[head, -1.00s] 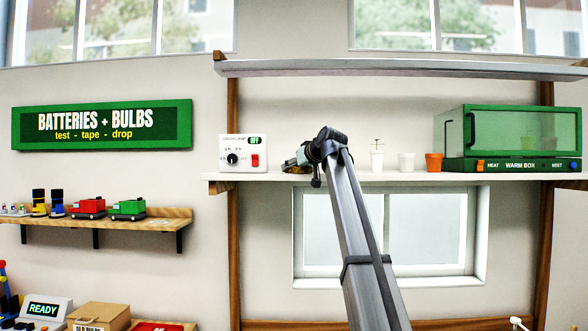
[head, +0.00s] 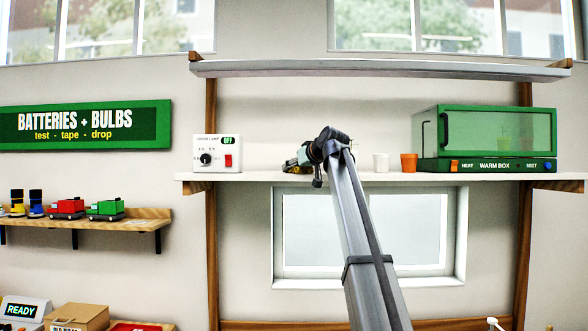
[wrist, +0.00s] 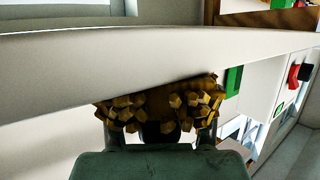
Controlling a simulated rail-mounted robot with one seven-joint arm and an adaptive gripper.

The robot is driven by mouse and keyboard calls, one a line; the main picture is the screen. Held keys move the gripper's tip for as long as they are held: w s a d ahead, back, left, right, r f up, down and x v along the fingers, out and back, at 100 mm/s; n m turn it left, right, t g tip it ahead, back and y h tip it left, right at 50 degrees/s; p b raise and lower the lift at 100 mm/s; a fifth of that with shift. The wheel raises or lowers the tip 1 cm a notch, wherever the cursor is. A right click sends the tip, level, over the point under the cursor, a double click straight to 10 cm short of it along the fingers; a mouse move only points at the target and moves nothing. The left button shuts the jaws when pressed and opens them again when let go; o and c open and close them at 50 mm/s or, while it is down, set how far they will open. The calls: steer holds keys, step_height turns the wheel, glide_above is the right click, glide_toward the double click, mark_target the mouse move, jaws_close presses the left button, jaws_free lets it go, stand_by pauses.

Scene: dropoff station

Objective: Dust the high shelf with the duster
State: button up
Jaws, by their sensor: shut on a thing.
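The duster has a shaggy brown-yellow head (wrist: 190,103), seen in the wrist view just past my fingers. My gripper (wrist: 160,138) is shut on the duster; its handle is mostly hidden. In the head view my gripper (head: 305,162) is at the level of the white shelf (head: 350,177), between the control box and the pots. In the wrist view the pale shelf edge (wrist: 60,75) crosses right beside the duster head; I cannot tell whether they touch. A higher grey shelf (head: 380,70) runs above, clear of my gripper.
On the white shelf stand a control box (head: 217,154) to the left, a white pot (head: 381,163), an orange pot (head: 408,163) and a green warm box (head: 484,138) to the right. My arm partly hides something beside the white pot. A side shelf (head: 120,224) holds toy trucks.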

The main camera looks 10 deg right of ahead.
steer(key=shift+d, duration=0.45)
steer(key=shift+d+r, duration=0.2)
steer(key=shift+d, duration=0.1)
steer(key=r, duration=0.3)
steer(key=shift+a+r+p, duration=0.25)
steer(key=shift+a+p, duration=0.1)
steer(key=shift+d+r, duration=0.1)
steer(key=shift+r, duration=0.6)
steer(key=shift+r+p, duration=0.6)
steer(key=shift+r, duration=0.8)
